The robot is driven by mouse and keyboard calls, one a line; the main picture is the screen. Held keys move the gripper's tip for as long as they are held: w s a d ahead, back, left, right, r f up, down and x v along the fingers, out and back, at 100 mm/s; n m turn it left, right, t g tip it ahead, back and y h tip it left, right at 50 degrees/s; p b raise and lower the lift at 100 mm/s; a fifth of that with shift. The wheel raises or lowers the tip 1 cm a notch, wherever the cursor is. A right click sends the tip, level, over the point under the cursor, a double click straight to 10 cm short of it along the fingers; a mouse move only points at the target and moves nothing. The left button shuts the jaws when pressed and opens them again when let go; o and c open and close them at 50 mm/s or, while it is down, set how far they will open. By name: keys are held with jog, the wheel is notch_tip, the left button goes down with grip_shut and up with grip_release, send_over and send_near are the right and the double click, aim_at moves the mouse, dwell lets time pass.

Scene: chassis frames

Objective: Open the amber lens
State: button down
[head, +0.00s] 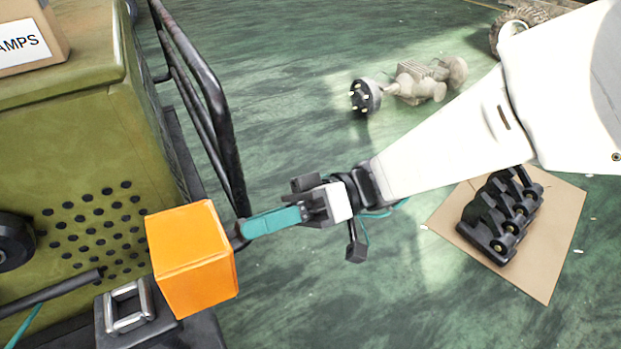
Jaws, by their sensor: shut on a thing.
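The amber lens (192,258) is a bright orange, box-shaped cover at the lower left, at the front corner of the green vehicle body (75,155). A seam line runs near its top edge. My gripper (246,229) comes in from the right, its teal fingers shut at the lens's right edge. A small dark piece shows at the fingertips, beside the lens. The exact grip is partly hidden by the fingers. What lies behind the lens cannot be seen.
A black tubular bar (215,110) rises just behind my gripper. A dark bracket with a metal loop (128,308) sits below left of the lens. Black parts on cardboard (548,275) and an axle part (415,82) lie on the green floor, which is clear below my gripper.

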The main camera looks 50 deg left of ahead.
jog(key=c, duration=1.1)
grip_release()
jog(key=shift+s, duration=0.1)
jog(key=shift+c, duration=0.2)
jog(key=v, duration=0.8)
